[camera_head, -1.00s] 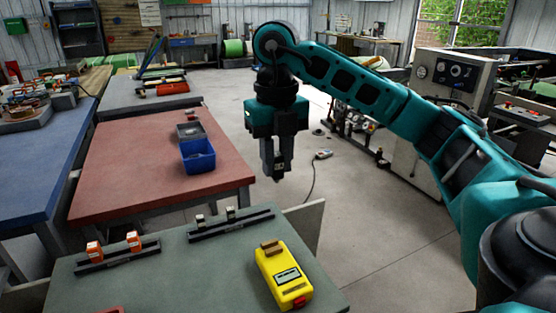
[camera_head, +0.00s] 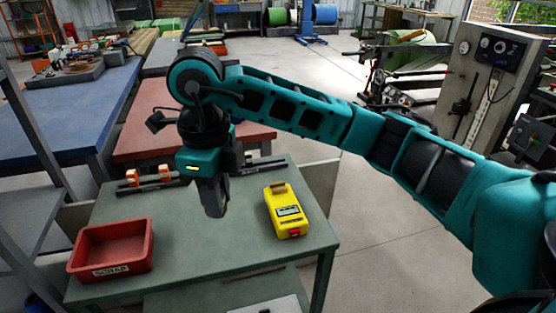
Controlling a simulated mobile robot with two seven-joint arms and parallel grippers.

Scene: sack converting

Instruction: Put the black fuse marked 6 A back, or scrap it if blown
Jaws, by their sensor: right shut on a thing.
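My right gripper (camera_head: 214,208) points down over the green bench (camera_head: 200,245), between the scrap bin and the yellow tester. It is shut on a small dark piece, taken as the black fuse, hard to tell from the dark jaws; no marking is readable. The red bin (camera_head: 112,268) labelled SCRAP stands at the bench's left and looks empty. The yellow tester (camera_head: 287,222) lies right of the gripper, with a small display and a brown block on top. Two orange fuses (camera_head: 132,177) stand on a dark rail at the back; the arm hides part of the rails. My left gripper is out of view.
A red-topped table (camera_head: 140,128) stands behind the green bench, and a blue-topped table (camera_head: 70,110) stands back left. Grey metal posts (camera_head: 35,140) rise at the left edge. Open floor (camera_head: 370,265) lies right of the bench. A grey machine (camera_head: 485,75) stands at the right.

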